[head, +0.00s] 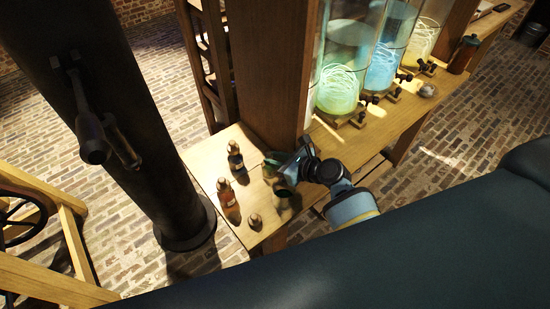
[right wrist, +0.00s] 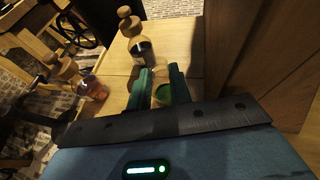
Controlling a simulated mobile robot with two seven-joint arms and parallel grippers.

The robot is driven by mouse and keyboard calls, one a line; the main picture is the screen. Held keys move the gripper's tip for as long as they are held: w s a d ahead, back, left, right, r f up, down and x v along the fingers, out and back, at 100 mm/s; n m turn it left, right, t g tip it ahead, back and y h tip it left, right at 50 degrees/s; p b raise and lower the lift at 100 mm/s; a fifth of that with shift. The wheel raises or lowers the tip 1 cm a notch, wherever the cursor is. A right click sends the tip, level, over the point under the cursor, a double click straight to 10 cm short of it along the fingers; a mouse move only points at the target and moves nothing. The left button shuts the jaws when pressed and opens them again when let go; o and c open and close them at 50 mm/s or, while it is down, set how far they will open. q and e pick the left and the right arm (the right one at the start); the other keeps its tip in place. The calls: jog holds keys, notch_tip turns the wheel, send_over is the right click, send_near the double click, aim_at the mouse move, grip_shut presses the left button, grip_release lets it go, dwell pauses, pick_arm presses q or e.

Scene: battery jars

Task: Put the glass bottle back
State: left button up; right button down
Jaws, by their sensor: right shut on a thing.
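My right gripper (head: 277,172) is low over the small wooden table, beside the tall wooden post. In the right wrist view the gripper (right wrist: 160,76) is shut on a glass bottle with green in it (right wrist: 163,94). Fingers and palm hide much of this bottle, and I cannot tell if it touches the table. A dark corked bottle (head: 235,156) stands just left of the gripper and shows ahead of the fingers in the wrist view (right wrist: 138,40). A reddish corked bottle (head: 227,192) stands nearer.
The small wooden table (head: 204,158) has bare room between the bottles. A wooden post (head: 268,75) rises beside the gripper. Tall glass jars (head: 340,75) with glowing coils stand on the bench at right. A dark column (head: 110,110) stands left of the table.

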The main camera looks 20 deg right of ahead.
pick_arm(q)
jog(key=shift+s+f, duration=0.1)
pick_arm(e)
jog(key=shift+f, duration=0.15)
jog(key=c, duration=1.3)
grip_release()
pick_arm(q)
jog(key=shift+a, duration=0.1)
pick_arm(e)
jog(key=shift+r, duration=0.2)
pick_arm(q)
jog(key=shift+w+a+r+t+p, duration=0.2)
jog(key=shift+w+r+t+p, duration=0.1)
jog(key=shift+w+r+p, duration=0.6)
pick_arm(e)
jog(key=v, duration=1.2)
pick_arm(q)
jog(key=shift+r, duration=0.1)
pick_arm(e)
jog(key=shift+f, duration=0.1)
